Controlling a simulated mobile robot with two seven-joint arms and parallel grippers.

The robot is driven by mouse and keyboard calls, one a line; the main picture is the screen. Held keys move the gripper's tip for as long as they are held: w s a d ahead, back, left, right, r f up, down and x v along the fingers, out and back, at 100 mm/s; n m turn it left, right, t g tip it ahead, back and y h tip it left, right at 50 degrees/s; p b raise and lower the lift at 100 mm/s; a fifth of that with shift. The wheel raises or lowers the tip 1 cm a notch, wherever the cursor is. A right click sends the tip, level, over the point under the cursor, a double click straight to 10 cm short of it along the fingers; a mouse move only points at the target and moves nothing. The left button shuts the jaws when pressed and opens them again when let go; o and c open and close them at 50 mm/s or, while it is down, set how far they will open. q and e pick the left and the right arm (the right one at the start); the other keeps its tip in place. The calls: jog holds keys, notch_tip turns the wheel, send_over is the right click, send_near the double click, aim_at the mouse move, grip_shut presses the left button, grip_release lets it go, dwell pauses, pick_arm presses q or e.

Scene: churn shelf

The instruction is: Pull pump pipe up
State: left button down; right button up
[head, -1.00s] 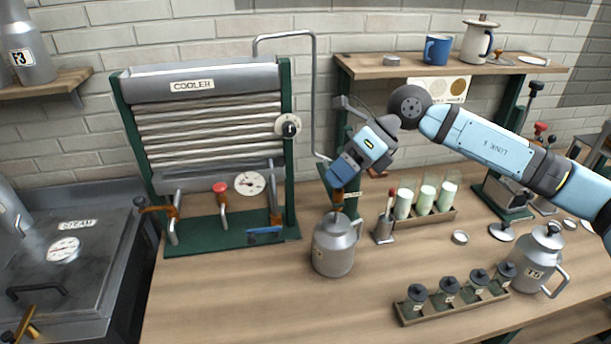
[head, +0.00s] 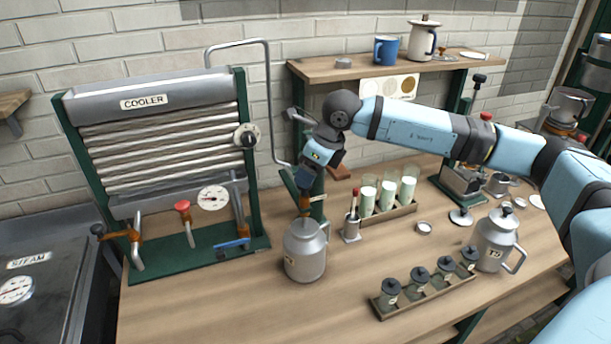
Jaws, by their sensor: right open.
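The grey pump pipe (head: 271,95) rises from behind the cooler, bends over and runs down to the right. Its lower end goes behind my right gripper (head: 305,204). The gripper points down just above the mouth of a grey metal can (head: 305,257) on the counter. Its jaws are open. A narrow orange-brown part shows between the gripper and the can mouth; I cannot tell how much of it is finger. I cannot tell whether the gripper touches the pipe or the can. My left gripper is not in view.
The cooler (head: 143,102) stands to the left on a green base. A rack of white-filled glasses (head: 400,220), a small metal cup (head: 352,230) and a lidded jug (head: 497,240) stand to the right. A rack of dark-lidded jars (head: 388,311) is in front. The front-left counter is clear.

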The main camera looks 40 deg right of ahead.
jog(key=shift+x, duration=1.5)
jog(key=shift+c, duration=0.2)
grip_shut()
notch_tip(320, 180, up, 20)
jog(key=p, duration=0.4)
jog(key=shift+d+r, duration=0.1)
jog(key=shift+r, duration=0.05)
jog(key=shift+c, duration=0.8)
grip_release()
jog(key=shift+o, duration=1)
